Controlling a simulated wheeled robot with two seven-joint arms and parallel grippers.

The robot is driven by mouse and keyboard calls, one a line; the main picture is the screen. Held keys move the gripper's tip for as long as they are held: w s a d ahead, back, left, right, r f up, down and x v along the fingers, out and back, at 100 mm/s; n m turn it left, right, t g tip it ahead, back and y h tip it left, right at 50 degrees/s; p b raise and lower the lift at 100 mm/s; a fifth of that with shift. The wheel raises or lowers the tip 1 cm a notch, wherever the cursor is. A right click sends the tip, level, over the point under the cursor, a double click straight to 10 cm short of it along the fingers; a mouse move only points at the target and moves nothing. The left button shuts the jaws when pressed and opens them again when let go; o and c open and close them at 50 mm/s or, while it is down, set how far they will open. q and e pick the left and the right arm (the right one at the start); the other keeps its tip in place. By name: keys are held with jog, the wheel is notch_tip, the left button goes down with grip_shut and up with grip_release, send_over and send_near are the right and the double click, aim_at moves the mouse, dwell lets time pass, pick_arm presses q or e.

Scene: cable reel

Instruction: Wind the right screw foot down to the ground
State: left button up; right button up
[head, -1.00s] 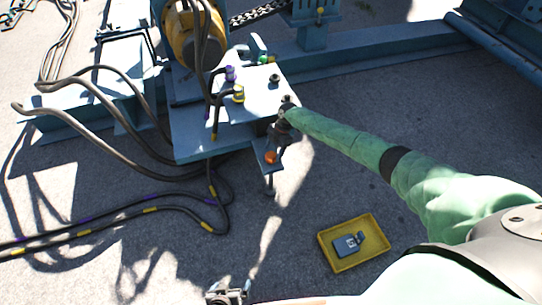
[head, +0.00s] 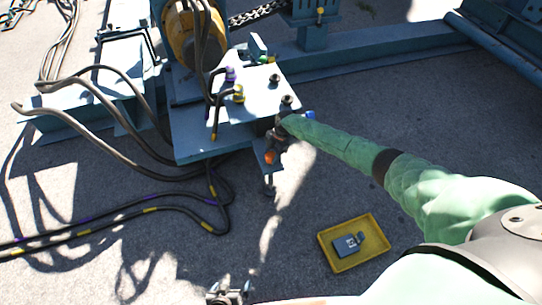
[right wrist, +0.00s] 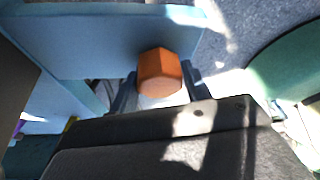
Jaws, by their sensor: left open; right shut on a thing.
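The right screw foot has an orange hex head (head: 269,157) on a small blue bracket at the near right corner of the blue frame plate (head: 200,139). Its dark screw and foot (head: 268,188) hang below; I cannot tell whether the foot touches the ground. My right gripper (head: 274,143) is at the head from behind and above. In the right wrist view the orange hex head (right wrist: 160,72) sits between the two dark fingers (right wrist: 160,88), which are shut on it. My left gripper (head: 229,294) is open and empty at the bottom edge of the head view.
A yellow tray (head: 334,264) holding a grey tagged item (head: 348,244) lies on the ground at lower right. Black cables (head: 120,212) with coloured bands run across the ground at left. Purple and yellow connectors (head: 239,94) stand on the plate.

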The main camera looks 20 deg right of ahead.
pick_arm(q)
jog(key=shift+w+r, duration=0.1)
jog(key=shift+r, duration=0.05)
pick_arm(e)
jog(key=shift+m, duration=0.3)
